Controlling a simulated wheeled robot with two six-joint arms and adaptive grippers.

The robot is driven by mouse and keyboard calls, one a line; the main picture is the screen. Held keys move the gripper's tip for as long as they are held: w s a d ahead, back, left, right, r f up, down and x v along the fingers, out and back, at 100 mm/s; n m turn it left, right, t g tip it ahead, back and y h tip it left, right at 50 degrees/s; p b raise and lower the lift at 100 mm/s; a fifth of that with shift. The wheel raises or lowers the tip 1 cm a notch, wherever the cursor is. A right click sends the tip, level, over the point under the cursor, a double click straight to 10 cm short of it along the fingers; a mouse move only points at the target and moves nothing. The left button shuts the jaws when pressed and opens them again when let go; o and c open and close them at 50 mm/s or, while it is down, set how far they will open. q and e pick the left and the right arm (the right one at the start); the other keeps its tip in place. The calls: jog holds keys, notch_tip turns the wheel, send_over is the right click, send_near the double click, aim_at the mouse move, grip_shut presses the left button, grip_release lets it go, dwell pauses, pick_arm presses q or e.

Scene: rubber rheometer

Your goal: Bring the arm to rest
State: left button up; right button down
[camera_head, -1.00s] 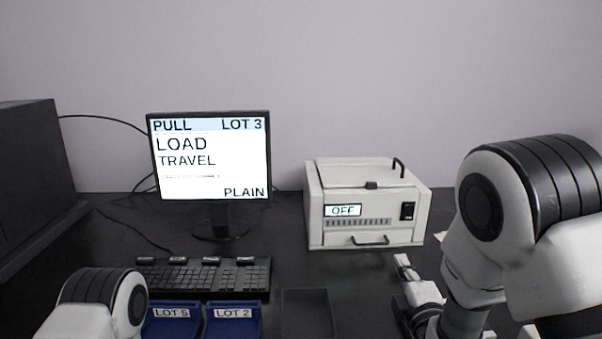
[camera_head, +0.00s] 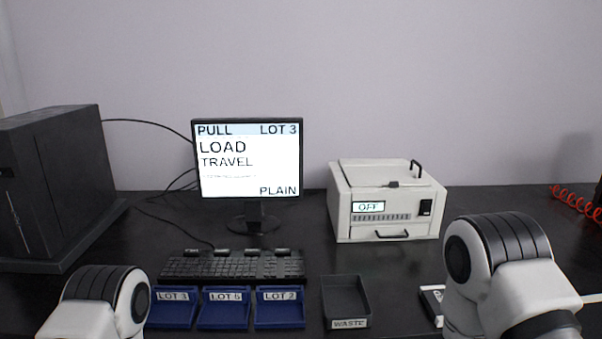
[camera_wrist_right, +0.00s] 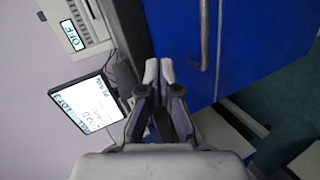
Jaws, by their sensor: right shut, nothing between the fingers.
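My right arm (camera_head: 495,270) stands at the lower right in the head view, and its gripper is out of that view. In the right wrist view the right gripper (camera_wrist_right: 159,70) has its two fingertips together with nothing between them. It points toward a blue panel with a metal handle (camera_wrist_right: 205,45) and appears clear of it. My left arm (camera_head: 100,300) shows only as a link at the lower left in the head view. The left gripper is not in view.
On the black table are a monitor (camera_head: 249,160), a keyboard (camera_head: 232,266), an instrument reading OFF (camera_head: 385,205), several blue lot trays (camera_head: 224,313), a grey waste tray (camera_head: 346,300) and a dark cabinet (camera_head: 50,190). A red coiled cord (camera_head: 577,203) lies far right.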

jog(key=s+f+m+g+p, duration=0.1)
jog(key=s+f+m+g, duration=0.3)
jog(key=s, duration=0.5)
jog(key=s+d+f+m+g, duration=0.1)
jog(key=s+f+m+g, duration=0.4)
jog(key=s, duration=0.5)
jog(key=s+f+m+g+p, duration=0.1)
jog(key=s+f+m+g, duration=0.3)
jog(key=s+m, duration=0.3)
jog(key=s, duration=0.3)
jog(key=shift+d+f+m+p, duration=0.3)
jog(key=shift+f+m+p, duration=0.05)
jog(key=shift+f+m, duration=0.05)
